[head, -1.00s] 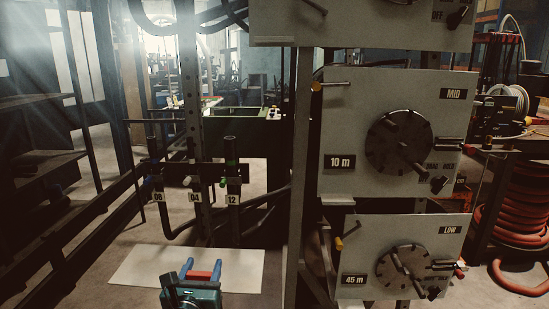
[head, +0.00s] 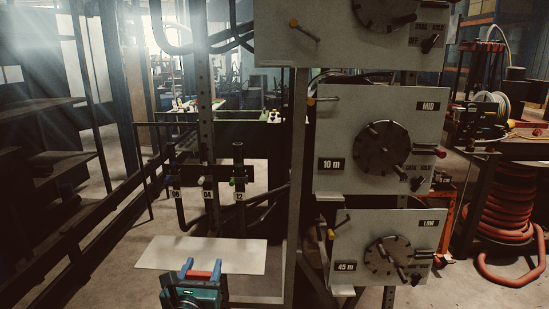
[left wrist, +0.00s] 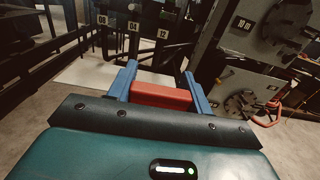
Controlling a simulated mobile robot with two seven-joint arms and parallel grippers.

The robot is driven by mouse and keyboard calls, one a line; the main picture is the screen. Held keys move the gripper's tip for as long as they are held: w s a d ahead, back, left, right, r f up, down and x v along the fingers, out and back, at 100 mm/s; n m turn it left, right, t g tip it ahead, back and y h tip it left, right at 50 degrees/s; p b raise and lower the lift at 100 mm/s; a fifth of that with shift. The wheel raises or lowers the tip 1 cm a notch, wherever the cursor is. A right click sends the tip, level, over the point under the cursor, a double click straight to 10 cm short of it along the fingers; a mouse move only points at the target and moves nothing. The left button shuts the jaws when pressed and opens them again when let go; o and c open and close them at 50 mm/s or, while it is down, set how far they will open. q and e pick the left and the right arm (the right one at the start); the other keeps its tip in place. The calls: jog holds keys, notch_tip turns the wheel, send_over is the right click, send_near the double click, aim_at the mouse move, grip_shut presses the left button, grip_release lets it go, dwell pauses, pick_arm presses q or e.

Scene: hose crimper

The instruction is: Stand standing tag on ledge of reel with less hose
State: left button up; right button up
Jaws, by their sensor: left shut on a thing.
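My left gripper (head: 202,266) has blue fingers, low in the head view, shut on a red block-like tag (head: 201,274). The tag lies crosswise between the fingers; it also shows in the left wrist view (left wrist: 161,96). Right of the gripper and apart from it is a rack of reel panels. The MID panel (head: 338,120) carries a "10 m" plate (head: 331,164); the LOW panel (head: 350,225) carries a "45 m" plate (head: 345,267). Small pale ledges jut out under the MID panel (head: 331,196) and LOW panel (head: 342,291). My right gripper is not in view.
A top panel (head: 285,20) is cut off by the frame, its length plate unseen. Hose stands tagged 08, 04 and 12 (head: 239,196) are behind a white board (head: 205,253). A dark post (head: 296,180) borders the panels. Red hose coils (head: 496,215) stand at the right.

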pick_arm(q)
jog(key=s, duration=0.2)
jog(key=s+a, duration=0.1)
jog(key=s, duration=0.4)
jog(key=shift+s+a, duration=0.1)
jog(key=shift+a, duration=0.05)
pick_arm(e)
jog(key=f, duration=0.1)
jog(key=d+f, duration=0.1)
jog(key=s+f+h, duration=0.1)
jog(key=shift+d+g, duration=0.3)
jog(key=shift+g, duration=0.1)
pick_arm(q)
send_near(194, 278)
jog(key=s+a+r, duration=0.2)
jog(key=s, duration=0.4)
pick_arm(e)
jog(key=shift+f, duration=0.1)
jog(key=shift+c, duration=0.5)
pick_arm(q)
jog(key=shift+s+a+r+y, duration=0.1)
jog(key=shift+s+a+y, duration=0.05)
jog(key=shift+y, duration=0.15)
